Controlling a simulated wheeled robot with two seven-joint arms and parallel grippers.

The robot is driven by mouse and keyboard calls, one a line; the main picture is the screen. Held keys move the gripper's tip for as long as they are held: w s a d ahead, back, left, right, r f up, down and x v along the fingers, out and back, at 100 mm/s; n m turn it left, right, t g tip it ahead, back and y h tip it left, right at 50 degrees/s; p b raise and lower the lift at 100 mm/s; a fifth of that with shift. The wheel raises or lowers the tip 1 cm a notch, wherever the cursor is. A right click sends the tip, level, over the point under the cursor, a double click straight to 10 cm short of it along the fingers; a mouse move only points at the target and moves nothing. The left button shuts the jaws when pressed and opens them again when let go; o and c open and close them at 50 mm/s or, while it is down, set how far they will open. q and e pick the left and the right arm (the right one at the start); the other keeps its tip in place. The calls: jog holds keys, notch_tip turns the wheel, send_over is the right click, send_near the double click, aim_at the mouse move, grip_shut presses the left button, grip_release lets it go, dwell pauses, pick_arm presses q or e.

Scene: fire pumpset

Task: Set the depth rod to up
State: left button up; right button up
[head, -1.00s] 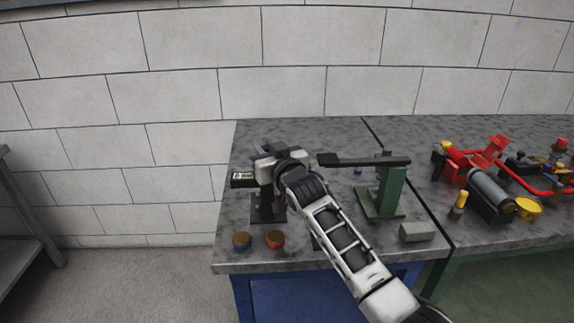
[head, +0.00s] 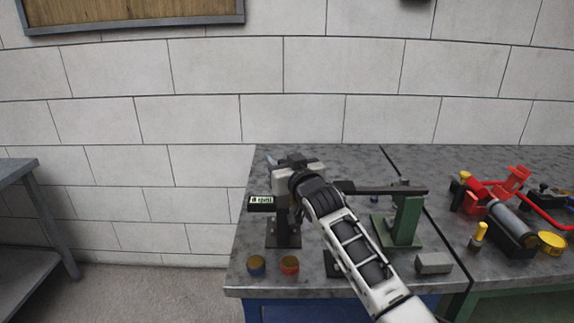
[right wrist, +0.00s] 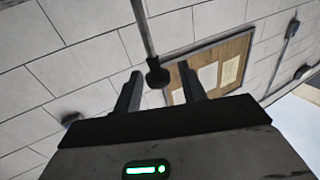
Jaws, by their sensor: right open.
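A dark stand (head: 283,240) with a small lit digital display (head: 261,200) is at the left of the stone-topped bench. My right gripper (head: 290,162) is at the top of this stand, and my arm hides part of it. In the right wrist view the two fingers of the right gripper (right wrist: 160,68) are apart. A thin grey rod (right wrist: 141,28) ending in a black knob (right wrist: 157,76) shows between them. It looks like the depth rod; I cannot tell whether a finger touches it. My left gripper is not in view.
A green stand (head: 405,222) with a dark bar is right of my arm, near a grey block (head: 433,263). Red pump parts (head: 508,186) crowd the right bench.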

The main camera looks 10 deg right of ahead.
jog(key=b+v, duration=0.1)
jog(key=v, duration=1.5)
jog(key=s+f+g, duration=0.1)
jog(key=s+f, duration=0.1)
jog(key=f, duration=0.3)
jog(key=s+d+f+g, duration=0.1)
jog(key=s+f, duration=0.2)
jog(key=f, duration=0.2)
jog(key=s+f+g+h, duration=0.1)
jog(key=s+f, duration=0.2)
jog(key=f, duration=0.3)
jog(key=shift+d+m, duration=0.3)
jog(key=shift+d, duration=0.1)
jog(key=s+d+f+g, duration=0.1)
jog(key=s+f+g, duration=0.1)
jog(key=s+f, duration=0.5)
jog(key=s+d+f+g+h, duration=0.1)
jog(key=s+f+g, duration=0.1)
jog(key=s+f, duration=0.5)
jog(key=s, duration=0.4)
jog(key=shift+d+f, duration=0.3)
jog(key=shift+f, duration=0.1)
jog(key=shift+c, duration=0.5)
